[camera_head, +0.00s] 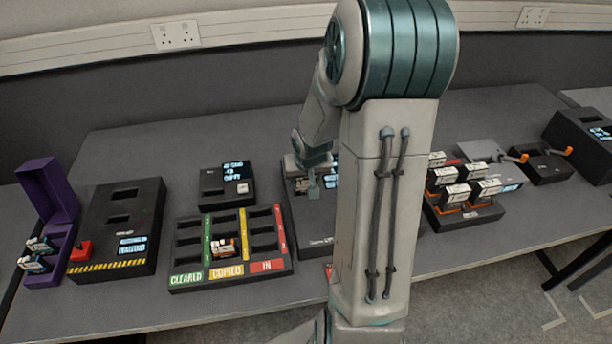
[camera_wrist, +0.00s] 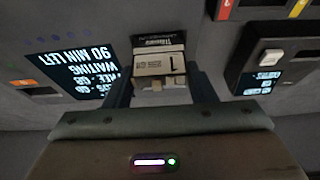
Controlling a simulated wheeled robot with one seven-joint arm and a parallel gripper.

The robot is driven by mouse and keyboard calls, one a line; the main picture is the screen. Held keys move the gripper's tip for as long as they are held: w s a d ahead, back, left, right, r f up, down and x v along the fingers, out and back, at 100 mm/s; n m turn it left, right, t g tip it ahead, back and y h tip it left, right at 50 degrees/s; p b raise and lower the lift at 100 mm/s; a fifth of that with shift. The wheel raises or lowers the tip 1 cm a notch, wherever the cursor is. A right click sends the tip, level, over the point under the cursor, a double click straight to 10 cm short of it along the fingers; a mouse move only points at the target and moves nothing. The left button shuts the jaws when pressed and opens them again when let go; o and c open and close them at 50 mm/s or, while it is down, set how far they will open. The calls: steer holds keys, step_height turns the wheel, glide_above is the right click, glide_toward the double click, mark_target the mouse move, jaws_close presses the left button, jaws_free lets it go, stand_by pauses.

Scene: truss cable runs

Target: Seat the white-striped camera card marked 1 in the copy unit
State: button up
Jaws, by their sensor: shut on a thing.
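My gripper (camera_wrist: 160,84) is shut on a camera card (camera_wrist: 155,65) with a pale label marked 1. The card sits between the two fingers in the wrist view, over the dark top of the copy unit (camera_wrist: 98,36). I cannot tell whether its lower end is inside a slot. The unit's screen (camera_wrist: 75,72) reads upside down there, with "90 MIN LEFT" and "WAITING". In the head view my gripper (camera_head: 313,188) is low over the copy unit (camera_head: 312,228), which my arm partly hides. The card is too small to make out clearly there.
A tray (camera_head: 230,276) labelled CLEARED, COPIED and IN holds a card (camera_head: 224,248) in its middle column. A small screen unit (camera_head: 226,184) stands behind it. A striped-edge unit (camera_head: 118,225) and purple box (camera_head: 52,195) stand left. A rack (camera_head: 468,218) with several cards stands right.

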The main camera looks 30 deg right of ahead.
stand_by(0.3)
steer(key=o, duration=1.4)
step_height(320, 180, up, 8)
steer(key=p, duration=0.7)
steer(key=shift+f, duration=0.3)
